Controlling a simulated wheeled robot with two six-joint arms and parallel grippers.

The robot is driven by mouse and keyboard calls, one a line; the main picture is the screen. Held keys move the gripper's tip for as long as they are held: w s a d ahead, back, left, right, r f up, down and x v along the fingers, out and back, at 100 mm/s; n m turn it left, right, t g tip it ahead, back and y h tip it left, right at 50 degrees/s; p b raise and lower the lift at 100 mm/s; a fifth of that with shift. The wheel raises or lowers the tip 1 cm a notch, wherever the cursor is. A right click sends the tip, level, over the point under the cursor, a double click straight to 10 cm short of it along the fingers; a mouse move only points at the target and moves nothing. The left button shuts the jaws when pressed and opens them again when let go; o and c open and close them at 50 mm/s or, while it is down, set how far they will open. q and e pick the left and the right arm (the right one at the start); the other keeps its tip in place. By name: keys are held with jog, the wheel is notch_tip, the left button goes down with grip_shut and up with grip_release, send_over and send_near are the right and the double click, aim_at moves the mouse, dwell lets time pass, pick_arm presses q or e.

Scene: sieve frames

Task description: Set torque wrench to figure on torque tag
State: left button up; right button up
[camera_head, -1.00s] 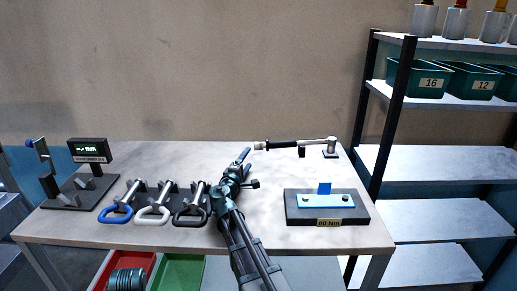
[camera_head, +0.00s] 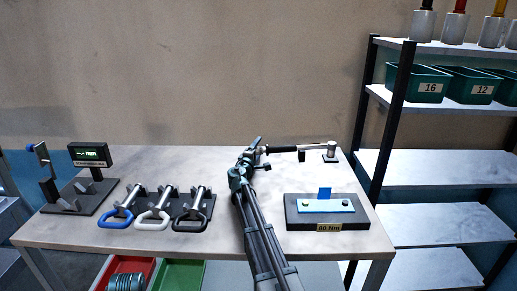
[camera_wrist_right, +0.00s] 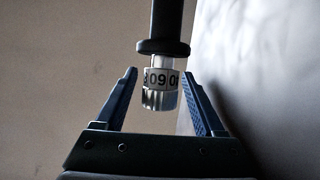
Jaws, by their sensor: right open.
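The torque wrench (camera_head: 283,149) lies level near the back of the table, its head end on a small stand (camera_head: 331,152) at the right. In the right wrist view its black shaft (camera_wrist_right: 166,22) ends in a white number ring (camera_wrist_right: 160,78) showing "09" and a clear-metal end. My right gripper (camera_head: 257,143) is open at the wrench's left end. In the wrist view its fingers (camera_wrist_right: 160,92) stand either side of the ring, apart from it. The torque tag (camera_head: 329,227) on the dark block appears to read 60 Nm. My left gripper is out of view.
The dark block (camera_head: 293,222) with a light blue plate (camera_head: 327,206) sits front right. Blue, white and black handled tools (camera_head: 152,224) lie on a rack at left. A gauge with a display (camera_head: 90,153) stands far left. Shelving (camera_head: 440,165) stands beyond the table's right edge.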

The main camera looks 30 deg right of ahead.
jog(key=shift+w+d, duration=0.2)
jog(key=shift+d, duration=0.1)
grip_shut()
jog(key=g+y+p, duration=0.1)
jog(key=p, duration=0.2)
jog(key=shift+r, duration=0.1)
jog(key=shift+f+n+g+y+p, duration=0.2)
jog(key=shift+n+g+y+p, duration=0.15)
jog(key=shift+p, duration=0.4)
jog(key=shift+f+g, duration=0.25)
